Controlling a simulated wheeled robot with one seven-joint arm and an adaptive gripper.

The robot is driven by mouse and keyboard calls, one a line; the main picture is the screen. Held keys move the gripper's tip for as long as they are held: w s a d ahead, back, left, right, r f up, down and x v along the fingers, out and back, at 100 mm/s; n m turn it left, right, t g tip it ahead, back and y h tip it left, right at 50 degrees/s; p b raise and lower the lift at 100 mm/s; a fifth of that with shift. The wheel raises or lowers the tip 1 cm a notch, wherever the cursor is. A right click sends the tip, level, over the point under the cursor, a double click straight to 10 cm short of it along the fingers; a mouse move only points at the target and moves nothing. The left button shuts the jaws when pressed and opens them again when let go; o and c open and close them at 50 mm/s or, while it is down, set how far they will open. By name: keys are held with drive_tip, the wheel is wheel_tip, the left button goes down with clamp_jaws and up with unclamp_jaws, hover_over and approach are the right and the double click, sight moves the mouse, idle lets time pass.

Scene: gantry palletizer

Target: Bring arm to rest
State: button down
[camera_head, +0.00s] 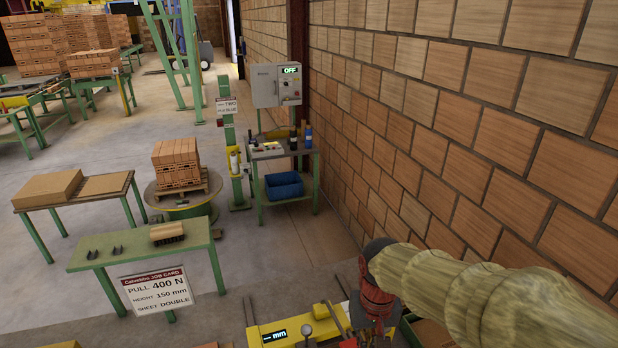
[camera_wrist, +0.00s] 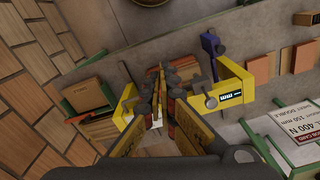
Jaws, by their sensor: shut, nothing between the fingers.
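My gripper (camera_wrist: 162,78) is in the middle of the wrist view, its dark fingers together with nothing between them. In the head view my arm, in a tan cover, reaches in from the lower right, ending in a red and dark part near the bottom edge; the fingertips cannot be made out there. A yellow gauge (camera_head: 268,336) with a small "mm" display stands at the bottom of the head view. It also shows behind the fingers in the wrist view (camera_wrist: 238,86). From these views I cannot tell how far the fingers are from the gauge.
A brick wall (camera_head: 470,110) runs close along my right. A turntable (camera_head: 192,208) holds stacked bricks on a pallet. A control box (camera_head: 276,86) reads OFF above a bench with a blue bin (camera_head: 284,186). Floor between is clear.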

drive_tip(key=s+d+f+t+b, duration=0.5)
drive_tip(key=s+f+b, duration=0.6)
drive_tip(key=b, duration=1.1)
drive_tip(key=shift+s+d+f+b, duration=0.2)
drive_tip(key=shift+s+d+b, duration=0.15)
drive_tip(key=shift+d, duration=0.4)
